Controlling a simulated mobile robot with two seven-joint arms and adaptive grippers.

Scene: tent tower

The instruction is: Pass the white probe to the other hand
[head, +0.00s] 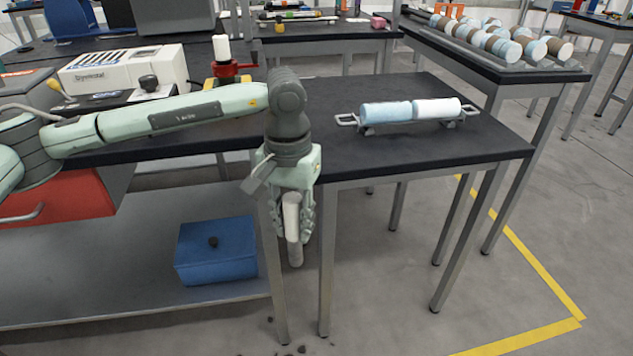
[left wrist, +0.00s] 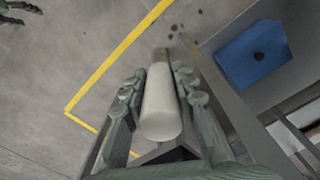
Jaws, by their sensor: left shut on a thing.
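The white probe (head: 291,214) is a pale cylinder with a grey lower end, and it hangs nearly upright in my left gripper (head: 293,228). In the left wrist view the white probe (left wrist: 161,102) lies between the two fingers, which close on its sides. My left gripper is in front of the near edge of the black table, over open floor. A greenish part that looks like my right gripper (left wrist: 18,12) shows at the top left corner of the left wrist view, apart from the probe. It is cut off, and its fingers are unclear. It is not in the head view.
A black table (head: 440,155) behind the gripper carries a rack with a blue and a white cylinder (head: 386,112). A blue box (head: 216,250) sits on the low shelf at left. A white device (head: 125,72) stands on the left bench. The floor at right is clear.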

